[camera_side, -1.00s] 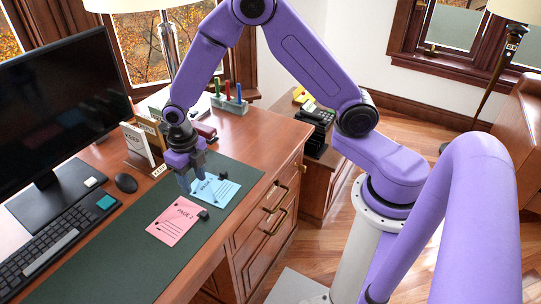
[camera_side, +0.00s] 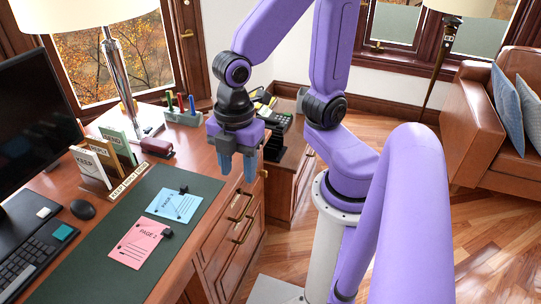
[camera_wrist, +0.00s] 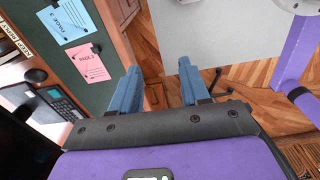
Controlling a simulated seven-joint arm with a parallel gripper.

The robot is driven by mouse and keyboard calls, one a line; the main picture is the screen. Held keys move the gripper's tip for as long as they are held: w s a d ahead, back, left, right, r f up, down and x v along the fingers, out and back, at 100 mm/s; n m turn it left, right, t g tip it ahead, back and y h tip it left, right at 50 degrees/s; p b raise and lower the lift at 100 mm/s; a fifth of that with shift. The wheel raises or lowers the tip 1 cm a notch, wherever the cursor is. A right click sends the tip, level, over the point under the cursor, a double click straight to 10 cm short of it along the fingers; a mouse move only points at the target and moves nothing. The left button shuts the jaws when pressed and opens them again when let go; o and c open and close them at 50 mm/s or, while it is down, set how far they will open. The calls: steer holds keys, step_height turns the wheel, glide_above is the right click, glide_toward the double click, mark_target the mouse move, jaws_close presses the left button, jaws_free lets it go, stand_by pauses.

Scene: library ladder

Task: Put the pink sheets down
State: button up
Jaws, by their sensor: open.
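The pink sheets (camera_side: 140,243), marked as a page and with a small black clip at one corner, lie flat on the dark green desk mat (camera_side: 85,262). They also show in the wrist view (camera_wrist: 90,62). Light blue sheets (camera_side: 174,206) with a black clip lie beside them on the mat, apart from them. My gripper (camera_side: 237,176) is raised at the right edge of the desk, right of both sets of sheets. Its blue-grey fingers are apart with nothing between them, as the wrist view (camera_wrist: 158,88) also shows.
A wooden holder labelled KEEP (camera_side: 97,165), a lamp (camera_side: 120,85), a stapler (camera_side: 156,147) and a pen rack (camera_side: 183,112) stand at the back of the desk. Drawer handles (camera_side: 240,205) stick out below my gripper.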

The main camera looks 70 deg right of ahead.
steer(key=s+d+r+m, duration=0.1)
steer(key=s+d+m, duration=0.2)
steer(key=s+m, duration=0.2)
steer(key=shift+s+d, duration=0.25)
steer(key=shift+d, duration=0.1)
